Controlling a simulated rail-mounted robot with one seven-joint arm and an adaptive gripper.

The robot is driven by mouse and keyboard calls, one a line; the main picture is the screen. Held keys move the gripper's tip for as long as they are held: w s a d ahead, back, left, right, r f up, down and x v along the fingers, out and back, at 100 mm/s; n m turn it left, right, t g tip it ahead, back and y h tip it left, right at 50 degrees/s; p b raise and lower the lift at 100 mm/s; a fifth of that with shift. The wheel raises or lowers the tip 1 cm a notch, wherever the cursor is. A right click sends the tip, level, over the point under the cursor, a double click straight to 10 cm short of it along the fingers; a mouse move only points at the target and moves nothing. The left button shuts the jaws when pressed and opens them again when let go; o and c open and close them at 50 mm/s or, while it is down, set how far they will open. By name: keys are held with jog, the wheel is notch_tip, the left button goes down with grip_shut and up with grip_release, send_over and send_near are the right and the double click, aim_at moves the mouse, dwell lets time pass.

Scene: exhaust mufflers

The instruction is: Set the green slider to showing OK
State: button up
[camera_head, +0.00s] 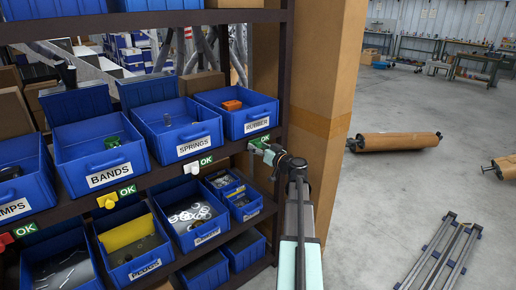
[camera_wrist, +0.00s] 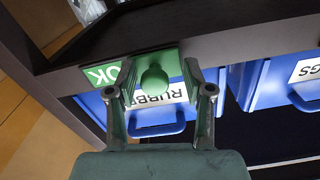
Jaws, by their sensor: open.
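The green slider (camera_wrist: 154,80) has a round green knob and sits on the dark shelf edge in front of the RUBBER bin. A green OK sign (camera_wrist: 102,74) is uncovered beside it, on the left in the wrist view. My gripper (camera_wrist: 152,88) is open, with one finger on each side of the knob and gaps visible between. In the head view my gripper (camera_head: 272,153) is at the shelf edge under the RUBBER bin, and it hides most of the slider there.
Other sliders sit along the same shelf edge: white (camera_head: 191,167), yellow (camera_head: 107,201) and red (camera_head: 5,241), each with an OK sign to its right. Blue bins fill the shelves. A cardboard column (camera_head: 325,110) stands close on the right; open floor lies beyond.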

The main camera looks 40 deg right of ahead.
jog(key=s, duration=1.2)
jog(key=shift+a, duration=0.4)
